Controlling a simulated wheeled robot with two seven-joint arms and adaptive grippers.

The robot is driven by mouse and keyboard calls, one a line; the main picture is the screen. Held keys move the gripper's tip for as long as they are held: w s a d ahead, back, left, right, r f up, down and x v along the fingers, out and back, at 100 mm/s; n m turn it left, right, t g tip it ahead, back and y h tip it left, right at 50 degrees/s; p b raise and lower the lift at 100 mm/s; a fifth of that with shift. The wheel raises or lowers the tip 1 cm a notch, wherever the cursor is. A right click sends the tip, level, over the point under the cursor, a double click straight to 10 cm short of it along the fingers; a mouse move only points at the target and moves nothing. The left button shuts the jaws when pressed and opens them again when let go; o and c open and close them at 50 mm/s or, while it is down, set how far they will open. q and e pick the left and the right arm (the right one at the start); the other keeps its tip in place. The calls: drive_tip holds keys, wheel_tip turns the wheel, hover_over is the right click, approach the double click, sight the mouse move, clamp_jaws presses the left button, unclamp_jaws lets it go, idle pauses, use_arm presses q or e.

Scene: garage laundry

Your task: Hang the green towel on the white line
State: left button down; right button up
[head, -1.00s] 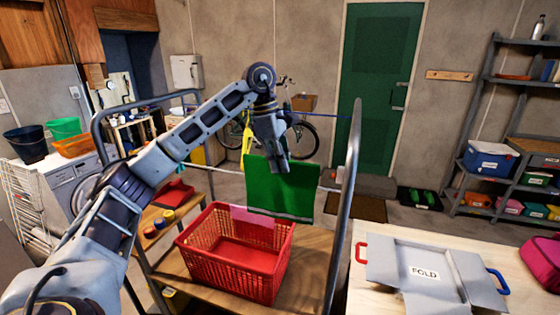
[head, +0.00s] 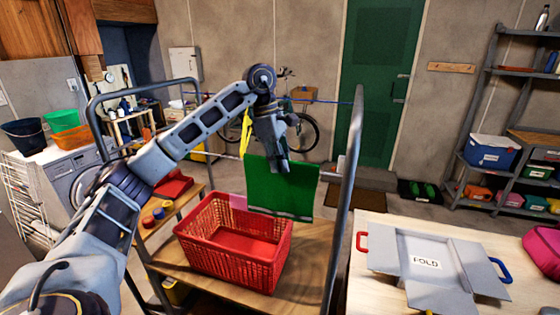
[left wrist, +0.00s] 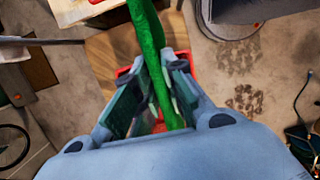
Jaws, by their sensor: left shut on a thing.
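My left gripper (head: 283,166) is shut on the green towel (head: 280,192) near its upper edge. The towel hangs down flat from the fingers, behind and above the red basket's right side. In the left wrist view the towel (left wrist: 148,42) runs edge-on between the two fingers (left wrist: 163,92). The thin white line (head: 226,157) crosses the cart frame at about the height of the towel's top edge in the head view. The towel and gripper hide its middle, so I cannot tell whether the towel touches it. My right gripper is not in view.
A red basket (head: 205,258) stands on the wooden cart shelf (head: 300,275). A blue line (head: 325,101) runs higher up. The cart's right post (head: 350,160) rises near the towel.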

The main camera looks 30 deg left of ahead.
use_arm(q)
drive_tip(key=shift+f, duration=0.35)
drive_tip(key=c, duration=1.4)
unclamp_jaws()
drive_tip(key=shift+v, duration=5.95)
